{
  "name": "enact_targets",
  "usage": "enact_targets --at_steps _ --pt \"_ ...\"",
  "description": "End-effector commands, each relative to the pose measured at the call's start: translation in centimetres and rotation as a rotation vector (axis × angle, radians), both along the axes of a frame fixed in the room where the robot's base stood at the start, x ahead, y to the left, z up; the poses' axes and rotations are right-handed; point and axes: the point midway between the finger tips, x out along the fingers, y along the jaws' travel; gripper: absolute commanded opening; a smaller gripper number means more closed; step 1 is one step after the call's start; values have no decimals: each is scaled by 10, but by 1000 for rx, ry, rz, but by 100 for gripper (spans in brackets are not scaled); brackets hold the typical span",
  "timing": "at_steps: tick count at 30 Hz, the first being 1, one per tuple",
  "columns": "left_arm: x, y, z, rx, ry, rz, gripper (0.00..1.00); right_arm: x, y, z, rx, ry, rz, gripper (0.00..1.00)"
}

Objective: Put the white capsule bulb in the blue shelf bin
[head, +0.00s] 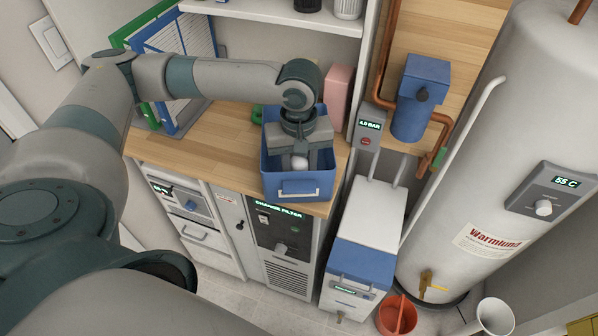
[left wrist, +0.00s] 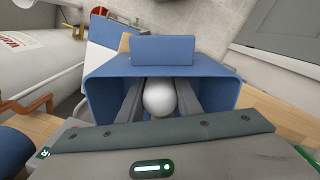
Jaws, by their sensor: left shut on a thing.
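The blue shelf bin (head: 298,186) stands on the wooden counter in the head view, its handle side facing me. My left gripper (head: 300,160) points down into the bin's opening. It is shut on the white capsule bulb (head: 299,162). In the left wrist view the bulb (left wrist: 160,97) sits between the two fingers (left wrist: 160,103), with the blue bin walls (left wrist: 103,95) on both sides. I cannot tell whether the bulb touches the bin's floor. My right gripper is not in view.
Blue and green binders (head: 178,70) stand at the back left of the counter (head: 205,135). A pink box (head: 339,90) is close behind the bin at its right. A grey gauge box (head: 368,128) and pipes are to the right. A white shelf (head: 280,15) is above.

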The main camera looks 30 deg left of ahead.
Motion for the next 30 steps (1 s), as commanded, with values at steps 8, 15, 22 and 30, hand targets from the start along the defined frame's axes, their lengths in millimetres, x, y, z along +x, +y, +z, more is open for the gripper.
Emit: enact_targets --at_steps 8,15,22,30 --pt "0 0 -6 0 -1 -1 9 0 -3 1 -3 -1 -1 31" --pt "0 0 -8 -1 -1 -1 39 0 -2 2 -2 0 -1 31" --pt "0 0 -8 -1 -1 -1 50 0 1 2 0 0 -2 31" --pt "0 0 -6 1 -2 -1 50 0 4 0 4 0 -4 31"
